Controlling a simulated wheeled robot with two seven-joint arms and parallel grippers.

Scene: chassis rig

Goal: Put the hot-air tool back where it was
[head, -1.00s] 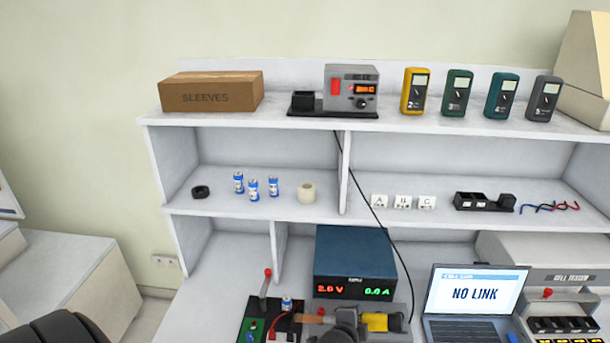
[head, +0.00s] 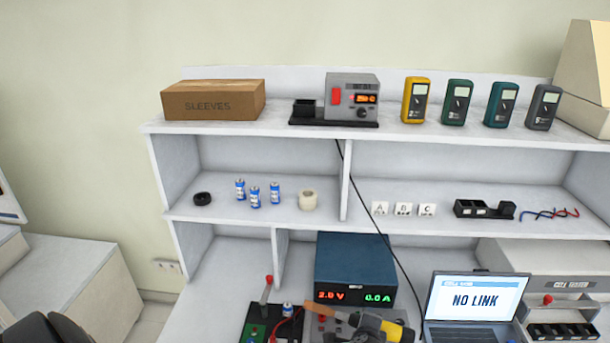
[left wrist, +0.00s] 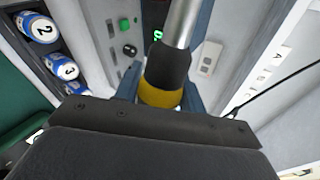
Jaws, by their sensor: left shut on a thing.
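The hot-air tool has a yellow body (head: 374,325) and a metal barrel, and it lies tilted low in the head view, in front of the blue power supply. In the left wrist view its metal barrel (left wrist: 184,24), black collar and yellow grip (left wrist: 160,94) stand between the fingers of my left gripper (left wrist: 160,97), which is shut on it. A black cable runs up to the grey hot-air station (head: 352,97) on the top shelf. An empty-looking black holder (head: 304,110) sits at the station's left. My right gripper is not in view.
A SLEEVES box (head: 212,99) stands left of the station, and several multimeters, the nearest yellow (head: 415,100), stand right. Below are small blue cells (head: 255,197) and a tape roll (head: 308,200). The blue power supply (head: 355,270) and laptop (head: 475,300) are on the bench.

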